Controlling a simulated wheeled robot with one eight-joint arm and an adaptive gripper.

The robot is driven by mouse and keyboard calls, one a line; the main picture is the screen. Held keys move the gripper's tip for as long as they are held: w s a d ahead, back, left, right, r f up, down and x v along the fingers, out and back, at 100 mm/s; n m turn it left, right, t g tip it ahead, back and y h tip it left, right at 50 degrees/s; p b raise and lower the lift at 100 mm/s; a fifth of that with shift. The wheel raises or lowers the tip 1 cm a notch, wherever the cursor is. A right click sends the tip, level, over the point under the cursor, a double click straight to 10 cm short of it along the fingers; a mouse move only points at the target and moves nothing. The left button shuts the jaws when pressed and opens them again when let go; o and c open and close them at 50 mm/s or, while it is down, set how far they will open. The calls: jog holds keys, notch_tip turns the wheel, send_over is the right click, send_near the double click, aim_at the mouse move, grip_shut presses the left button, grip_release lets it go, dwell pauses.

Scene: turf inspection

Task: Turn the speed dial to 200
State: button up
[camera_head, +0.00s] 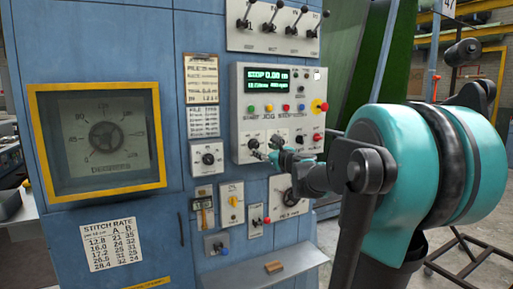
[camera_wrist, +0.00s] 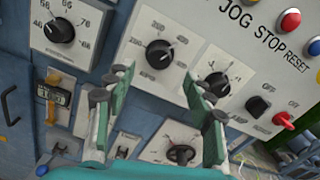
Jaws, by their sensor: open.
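The speed dial (camera_wrist: 159,54), a black round knob on a white plate with 200 readable beside it, lies just beyond and between my fingertips in the wrist view. Its pointer direction is too small to read surely. In the head view this dial (camera_head: 253,143) sits at the lower left of the grey control panel (camera_head: 241,100). My gripper (camera_wrist: 157,76) is open and empty, with one finger either side of the dial's lower edge; I cannot tell if they touch it. In the head view my gripper (camera_head: 268,156) is close against the panel's lower part.
A second black dial (camera_wrist: 217,84) is close beside my right finger. A black switch (camera_wrist: 257,106) and a red switch (camera_wrist: 283,121) are further right. Another dial (camera_wrist: 59,30) is at upper left. A small shelf (camera_head: 262,271) juts out below. The green display (camera_head: 265,79) starts with STOP 0.00.

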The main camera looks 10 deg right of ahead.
aim_at(256, 145)
jog(key=x, duration=0.7)
jog(key=shift+w+a, duration=0.1)
jog(key=shift+w, duration=0.05)
jog(key=shift+c, duration=0.5)
jog(key=c, duration=1.1)
jog(key=shift+o, duration=0.2)
